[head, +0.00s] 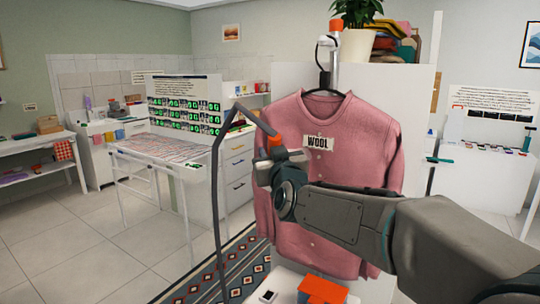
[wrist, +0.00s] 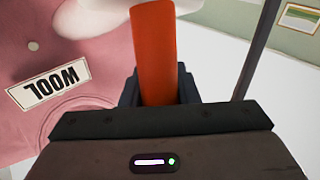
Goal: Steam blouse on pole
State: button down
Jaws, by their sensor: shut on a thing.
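A pink buttoned blouse (head: 345,215) hangs upright on a dark hanger (head: 324,80) from the pole (head: 331,55). A white label reading WOOL (head: 319,143) is on its chest; it shows upside down in the wrist view (wrist: 58,84). My gripper (head: 274,146) is in front of the blouse's left side. It is shut on the orange handle (wrist: 157,50) of what looks like the steamer, whose white head (wrist: 95,12) is beside the blouse in the wrist view. Whether the head touches the cloth I cannot tell. A grey hose (head: 215,190) rises and bends down to the gripper.
An orange box (head: 322,290) stands on a white surface below the blouse. A potted plant (head: 356,30) and folded clothes (head: 397,42) sit on top of the white panel behind. A table (head: 170,150) stands at the left. The tiled floor (head: 95,240) at the front left is clear.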

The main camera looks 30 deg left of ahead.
jog(key=shift+w+d, duration=0.15)
jog(key=shift+w, duration=0.85)
jog(key=shift+d+p, duration=1.75)
jog(key=shift+d, duration=4.25)
jog(key=shift+f+b, duration=3.9)
jog(key=shift+b, duration=0.5)
jog(key=shift+a+r+b, duration=0.15)
jog(key=shift+a+b, duration=1.1)
jog(key=shift+a, duration=4.6)
